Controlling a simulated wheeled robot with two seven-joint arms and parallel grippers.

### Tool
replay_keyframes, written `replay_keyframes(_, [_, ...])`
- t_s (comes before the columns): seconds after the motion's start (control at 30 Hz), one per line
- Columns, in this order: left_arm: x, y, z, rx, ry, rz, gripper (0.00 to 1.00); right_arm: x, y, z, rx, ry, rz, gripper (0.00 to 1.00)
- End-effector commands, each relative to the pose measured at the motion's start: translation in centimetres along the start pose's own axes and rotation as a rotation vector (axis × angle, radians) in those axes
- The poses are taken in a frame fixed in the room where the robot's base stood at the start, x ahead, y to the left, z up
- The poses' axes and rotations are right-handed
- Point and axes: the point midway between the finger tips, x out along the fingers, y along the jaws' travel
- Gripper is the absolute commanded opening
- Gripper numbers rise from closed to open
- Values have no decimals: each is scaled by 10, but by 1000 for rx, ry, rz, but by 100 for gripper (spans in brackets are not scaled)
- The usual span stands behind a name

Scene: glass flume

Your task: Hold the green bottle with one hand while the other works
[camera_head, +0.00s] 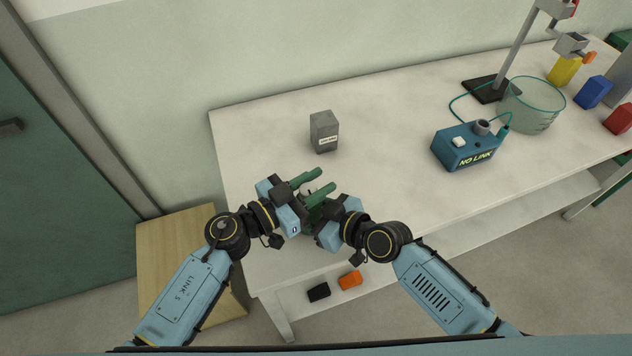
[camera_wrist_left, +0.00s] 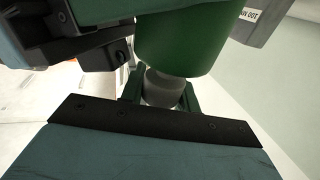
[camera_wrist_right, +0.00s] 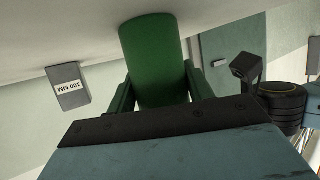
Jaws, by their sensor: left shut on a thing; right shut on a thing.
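The green bottle (camera_wrist_right: 152,50) is held above the table between my two arms. My right gripper (camera_wrist_right: 158,88) is shut on its body, with a dark green finger on each side. My left gripper (camera_wrist_left: 160,98) is shut on the grey cap (camera_wrist_left: 163,88) at the bottle's end. The cap touches the green bottle (camera_wrist_left: 180,42) in the left wrist view; I cannot tell whether it is screwed on. In the head view both grippers meet at the bottle, and my left gripper (camera_head: 312,184) hides much of it.
A grey block (camera_head: 324,132) marked 100 MM stands behind the grippers. A blue NO LINK box (camera_head: 466,147), a clear beaker (camera_head: 530,106) and a stand (camera_head: 487,89) are at right. Black (camera_head: 318,292) and orange (camera_head: 350,281) pieces lie below the table's front edge. The middle tabletop is clear.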

Motion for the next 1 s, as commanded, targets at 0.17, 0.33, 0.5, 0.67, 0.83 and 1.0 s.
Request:
replay_keyframes(0.17, [0,-1,1,0,-2,-81,8,0,0,0,0,-1,0,25])
replay_keyframes(0.33, [-1,-3,1,1,-1,-200,8,0,0,0,0,-1,0,25])
replay_keyframes(0.5, [-1,-5,0,-3,4,-323,8,0,0,0,0,-1,0,25])
replay_keyframes(0.67, [-1,-7,-1,-6,7,-415,8,0,0,0,2,-1,-1,25])
replay_keyframes(0.83, [-1,-8,-2,-6,8,-482,8,0,0,0,2,-1,-1,25])
replay_keyframes(1.0, [-2,-9,-1,-2,3,-517,8,0,-1,1,2,-1,-1,25])
